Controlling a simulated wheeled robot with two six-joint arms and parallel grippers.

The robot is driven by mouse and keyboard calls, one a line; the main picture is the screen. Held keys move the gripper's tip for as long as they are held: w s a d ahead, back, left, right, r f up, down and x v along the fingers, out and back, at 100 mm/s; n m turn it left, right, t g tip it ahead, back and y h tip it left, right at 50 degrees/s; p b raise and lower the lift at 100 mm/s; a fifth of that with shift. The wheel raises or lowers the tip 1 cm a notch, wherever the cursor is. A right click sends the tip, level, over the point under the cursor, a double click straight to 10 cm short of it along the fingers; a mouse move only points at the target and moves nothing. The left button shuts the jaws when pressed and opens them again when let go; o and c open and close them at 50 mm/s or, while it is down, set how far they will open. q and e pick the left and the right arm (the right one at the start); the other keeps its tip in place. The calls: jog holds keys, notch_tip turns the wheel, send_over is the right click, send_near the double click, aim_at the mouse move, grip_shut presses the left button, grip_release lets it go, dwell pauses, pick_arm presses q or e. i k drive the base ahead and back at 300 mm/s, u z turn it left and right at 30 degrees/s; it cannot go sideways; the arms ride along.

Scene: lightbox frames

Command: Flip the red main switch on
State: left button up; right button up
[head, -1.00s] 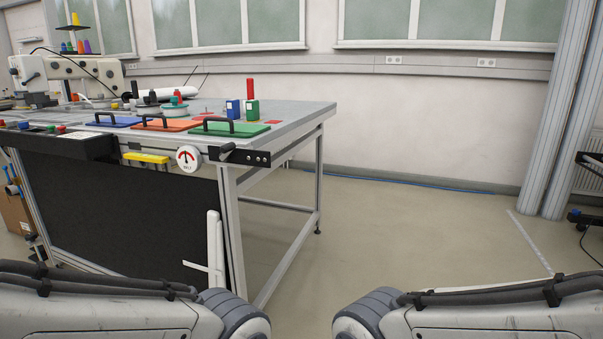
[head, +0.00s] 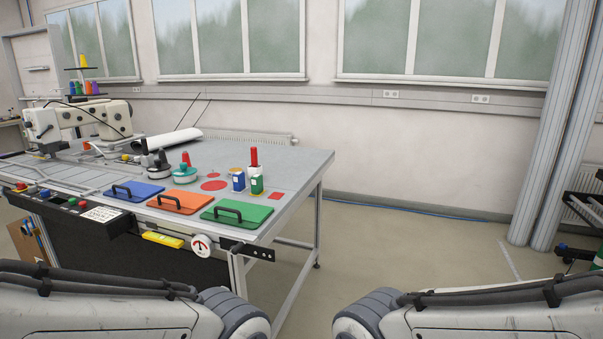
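A black control box (head: 75,214) runs along the front left edge of the table. It carries a red control (head: 21,187) at its left, a blue one (head: 45,193) and another red one (head: 82,203) near a white label. Which of them is the main switch I cannot tell at this size. A round white dial with a red mark (head: 201,246) hangs at the front edge, right of a yellow part (head: 163,240). Both my arms show only as links at the bottom corners; neither gripper is in view.
The grey table (head: 312,165) holds blue, orange and green plates (head: 238,212) with black handles, small containers (head: 238,180) and a sewing machine (head: 75,122). A black bracket (head: 247,249) sits at its front right corner. The floor right of the table (head: 420,240) is clear.

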aim_at(21, 186)
jog(key=u, duration=1.9)
jog(key=i, duration=3.55)
jog(key=z, duration=0.9)
jog(key=i, duration=0.3)
jog(key=u, duration=0.1)
